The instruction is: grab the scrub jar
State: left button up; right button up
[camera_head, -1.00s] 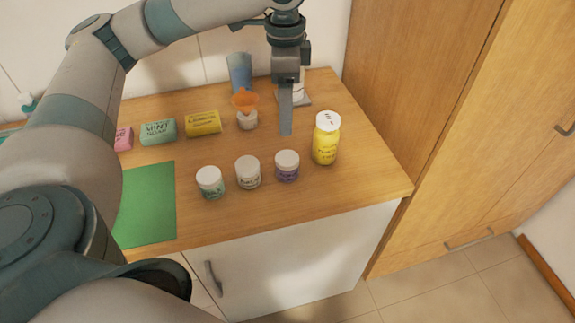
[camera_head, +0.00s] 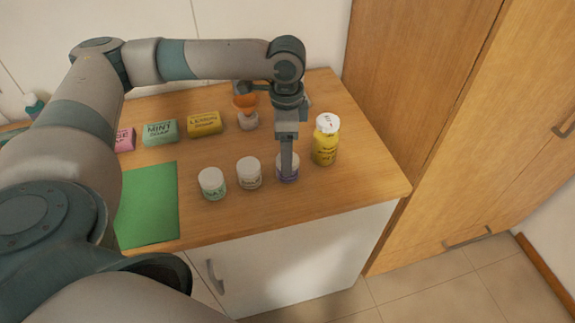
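Three small white-lidded jars stand in a row on the wooden counter: one with a green label (camera_head: 212,184), one with a pale label (camera_head: 249,173) and one with a purple label (camera_head: 295,174). The labels are too small to read surely, so I cannot tell which one is the scrub jar. My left gripper (camera_head: 287,166) points down at the purple-labelled jar, its finger covering the middle of that jar. I see the fingers nearly edge-on, so their gap and any contact are hidden. My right gripper is not in view.
A yellow bottle (camera_head: 325,145) stands close to the right of the gripper. Behind are an orange funnel-like piece (camera_head: 246,104) on a white jar, and yellow (camera_head: 204,124), mint (camera_head: 160,132) and pink (camera_head: 124,139) soaps. A green mat (camera_head: 148,205) lies left. The counter's front strip is clear.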

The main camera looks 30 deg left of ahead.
pick_arm(q)
jog(key=shift+d+f+p, duration=0.15)
jog(key=shift+f+p, duration=0.15)
jog(key=shift+f, duration=0.15)
jog(key=f, duration=0.2)
jog(key=f+p, duration=0.1)
jog(key=shift+d, duration=0.25)
jog(key=shift+f, duration=0.7)
jog(key=c, duration=1.2)
